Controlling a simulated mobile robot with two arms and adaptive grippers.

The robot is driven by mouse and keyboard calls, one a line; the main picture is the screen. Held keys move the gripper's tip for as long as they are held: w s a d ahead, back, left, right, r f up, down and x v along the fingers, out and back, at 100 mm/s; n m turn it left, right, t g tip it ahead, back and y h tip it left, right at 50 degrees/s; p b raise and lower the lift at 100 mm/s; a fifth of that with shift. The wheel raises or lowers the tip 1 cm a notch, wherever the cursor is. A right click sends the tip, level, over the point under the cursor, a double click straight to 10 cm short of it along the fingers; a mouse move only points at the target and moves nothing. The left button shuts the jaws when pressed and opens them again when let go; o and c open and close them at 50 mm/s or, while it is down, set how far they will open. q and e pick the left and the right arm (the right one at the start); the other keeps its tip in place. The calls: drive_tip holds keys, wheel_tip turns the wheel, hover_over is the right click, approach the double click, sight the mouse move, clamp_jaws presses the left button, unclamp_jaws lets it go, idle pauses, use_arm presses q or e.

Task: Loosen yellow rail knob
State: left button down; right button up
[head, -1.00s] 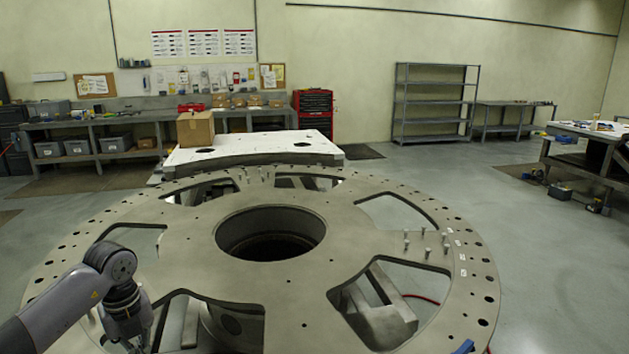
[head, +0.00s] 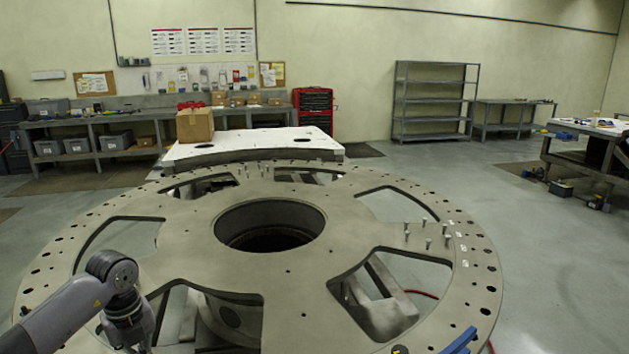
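I see no yellow knob in the head view. The large grey turret plate (head: 350,225) fills the lower middle, with a round centre hole and several cutouts. A blue bar-like part (head: 460,342) lies at its near right edge, cut off by the bottom of the picture. I cannot tell whether it belongs to a rail. My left arm comes in from the lower left, over the plate's near left side. Its gripper is not visible below the wrist. My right arm and gripper are out of view.
Several upright pins (head: 428,243) stand on the plate's right side. A white-topped table (head: 260,146) with a cardboard box (head: 195,125) stands behind the plate. Workbenches, a red tool cabinet (head: 313,110) and a grey shelf (head: 434,102) line the back. Open floor lies to the right.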

use_arm(q)
drive_tip(key=shift+s+d+f, duration=0.1)
drive_tip(key=shift+s+f, duration=0.15)
drive_tip(key=shift+f, duration=0.3)
drive_tip(key=shift+s+a, duration=0.2)
idle(0.4)
wheel_tip(320, 180, up, 6)
drive_tip(key=w+p, duration=0.1)
drive_tip(key=p, duration=0.3)
drive_tip(key=shift+a+r, duration=0.25)
drive_tip(key=shift+a, duration=0.05)
drive_tip(key=shift+a, duration=0.1)
